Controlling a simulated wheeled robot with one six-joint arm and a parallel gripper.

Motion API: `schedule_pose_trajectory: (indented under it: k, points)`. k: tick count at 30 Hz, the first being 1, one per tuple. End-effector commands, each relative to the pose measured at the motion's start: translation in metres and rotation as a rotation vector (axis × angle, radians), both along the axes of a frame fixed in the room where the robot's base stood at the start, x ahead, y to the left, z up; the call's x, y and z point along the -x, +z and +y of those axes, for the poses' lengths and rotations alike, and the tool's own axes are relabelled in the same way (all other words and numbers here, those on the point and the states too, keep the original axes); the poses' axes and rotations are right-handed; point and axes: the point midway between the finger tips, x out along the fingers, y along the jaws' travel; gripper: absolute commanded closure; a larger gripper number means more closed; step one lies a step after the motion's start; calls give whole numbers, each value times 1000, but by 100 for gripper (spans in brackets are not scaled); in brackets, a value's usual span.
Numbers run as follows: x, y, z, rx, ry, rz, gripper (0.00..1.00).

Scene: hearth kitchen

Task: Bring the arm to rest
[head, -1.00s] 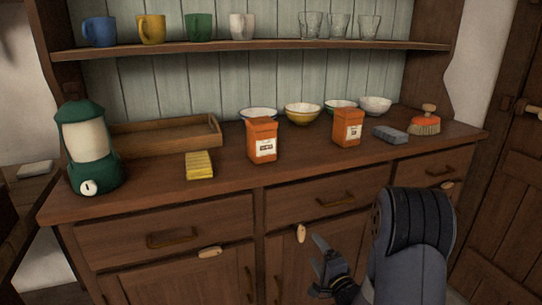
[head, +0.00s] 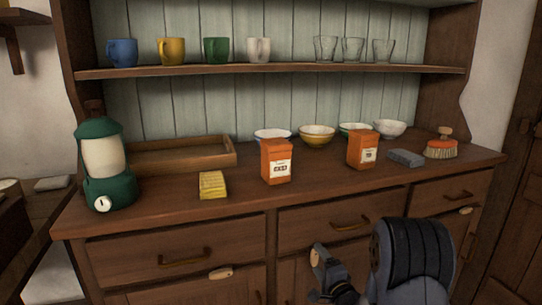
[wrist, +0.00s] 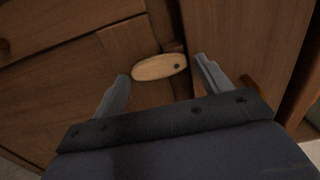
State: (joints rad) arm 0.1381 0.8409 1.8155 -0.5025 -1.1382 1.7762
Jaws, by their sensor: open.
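My gripper (head: 322,268) is in front of the dresser's lower part, below the counter top, beside my dark arm link. In the wrist view my gripper (wrist: 163,80) has its two fingers spread apart with nothing between them that it holds. A pale wooden turn-latch (wrist: 159,67) on the dresser front shows beyond the fingertips. I cannot tell how far the fingers are from the dresser front.
The dresser counter (head: 240,210) carries a green lantern (head: 105,170), a wooden tray (head: 180,157), a yellow sponge (head: 212,185), two orange boxes (head: 276,161), several bowls (head: 317,136), a grey block (head: 405,158) and a brush (head: 441,148). Mugs (head: 172,51) and glasses (head: 353,50) stand on the shelf.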

Motion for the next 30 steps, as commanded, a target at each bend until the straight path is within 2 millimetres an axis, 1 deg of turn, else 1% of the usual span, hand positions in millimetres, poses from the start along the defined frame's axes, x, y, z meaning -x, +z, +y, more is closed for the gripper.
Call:
schedule_pose_trajectory:
  k: [3, 5, 20, 21, 30]
  points:
    - [4, 0, -1, -37, -1, 14, 27]
    - [13, 0, -4, -35, -2, 15, 27]
    - [107, 0, -35, -36, -4, 15, 27]
    - [93, -1, -29, -32, 3, 7, 27]
    - [34, -2, -9, -33, 3, 8, 27]
